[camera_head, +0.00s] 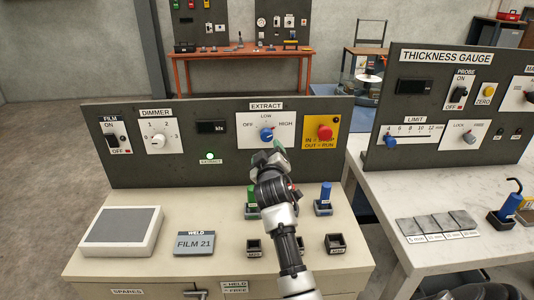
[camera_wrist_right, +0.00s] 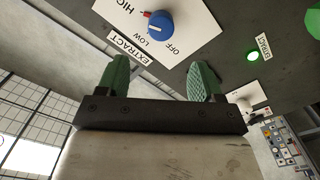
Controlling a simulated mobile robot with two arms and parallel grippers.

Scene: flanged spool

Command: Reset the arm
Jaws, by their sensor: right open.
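My right gripper (camera_head: 268,156) is in front of the dark control panel (camera_head: 180,172), just below the EXTRACT dial. In the right wrist view its two green fingers (camera_wrist_right: 162,72) are spread apart with nothing between them. The blue EXTRACT knob (camera_head: 266,134) is apart from the fingers; it also shows at the top of the right wrist view (camera_wrist_right: 160,25). Its red pointer mark is on the HIGH side. The green EXTRACT lamp (camera_head: 210,156) is lit. My left gripper is out of view.
A red stop button (camera_head: 325,132) is right of the dial. The THICKNESS GAUGE bench (camera_head: 400,190) is at right.

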